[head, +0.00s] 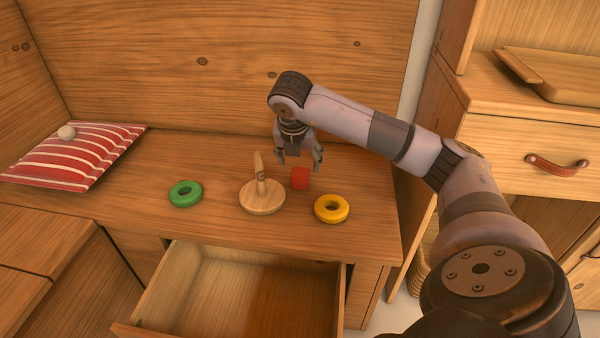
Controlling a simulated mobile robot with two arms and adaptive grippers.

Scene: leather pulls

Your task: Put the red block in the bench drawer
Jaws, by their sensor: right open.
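The red block (300,178) stands on the wooden bench top, between a wooden peg stand and a yellow ring. My right gripper (299,160) points down just above and behind the block, with its fingers apart and nothing between them. I cannot tell exactly how far the fingertips are from the block. The bench drawer (236,292) below the bench front is pulled open, and the part of its inside that shows is empty. My left gripper is not in view.
The peg stand (262,199), the yellow ring (332,209) and a green ring (185,194) sit on the bench top (215,228). A cabinet with a leather pull (557,168) stands at right.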

